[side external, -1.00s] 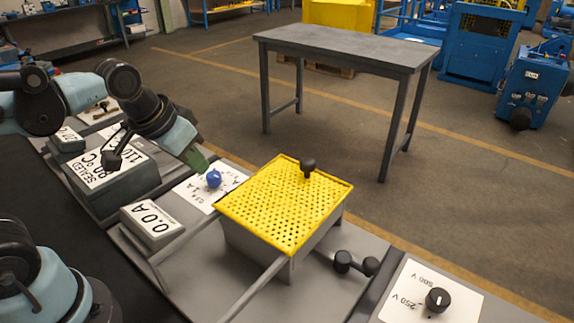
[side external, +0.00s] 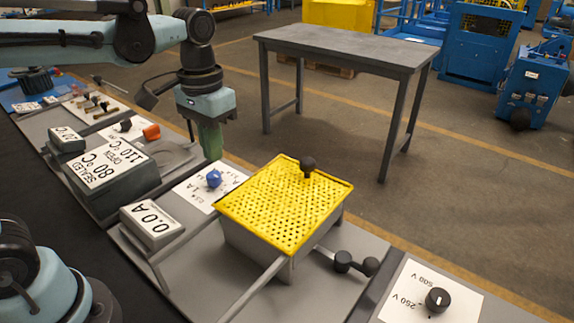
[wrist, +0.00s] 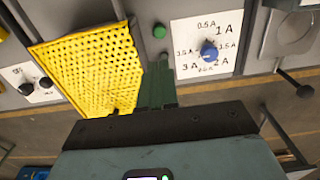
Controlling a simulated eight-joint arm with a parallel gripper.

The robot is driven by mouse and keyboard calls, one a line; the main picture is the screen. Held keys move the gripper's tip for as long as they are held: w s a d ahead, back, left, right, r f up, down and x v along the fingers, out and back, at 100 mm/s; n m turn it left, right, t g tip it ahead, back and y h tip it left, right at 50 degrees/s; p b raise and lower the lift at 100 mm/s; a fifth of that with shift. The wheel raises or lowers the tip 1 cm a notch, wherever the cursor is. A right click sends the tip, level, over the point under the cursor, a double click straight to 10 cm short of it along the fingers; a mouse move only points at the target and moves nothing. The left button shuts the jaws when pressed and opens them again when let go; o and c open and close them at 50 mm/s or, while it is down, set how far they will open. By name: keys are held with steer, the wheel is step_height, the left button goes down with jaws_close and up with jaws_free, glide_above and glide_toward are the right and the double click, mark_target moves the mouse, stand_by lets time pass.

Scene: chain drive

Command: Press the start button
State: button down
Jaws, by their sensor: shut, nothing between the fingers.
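A small round green button (wrist: 159,30) shows in the wrist view on the grey panel, between the yellow perforated cover (wrist: 90,65) and the white dial plate. I take it to be the start button; I cannot make it out in the side view. My gripper (side external: 212,157) points down, its green fingers shut and empty, just behind the blue knob (side external: 214,179) in the side picture. In the wrist view my gripper (wrist: 161,68) has its fingertips just below the green button, apart from it in the picture. The height gap cannot be judged.
The yellow cover (side external: 285,203) with a black knob (side external: 308,165) stands right of my gripper. A 0.0 A display (side external: 152,221) and an 80 °C box (side external: 108,172) stand left. A black selector (side external: 437,299) is at front right. A grey table (side external: 345,48) stands behind.

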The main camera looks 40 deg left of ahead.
step_height(320, 180, down, 14)
stand_by(0.9)
steer(key=shift+w+f, duration=0.1)
steer(key=shift+f, duration=0.9)
step_height(320, 180, up, 9)
steer(key=shift+r, duration=0.15)
stand_by(0.5)
stand_by(0.6)
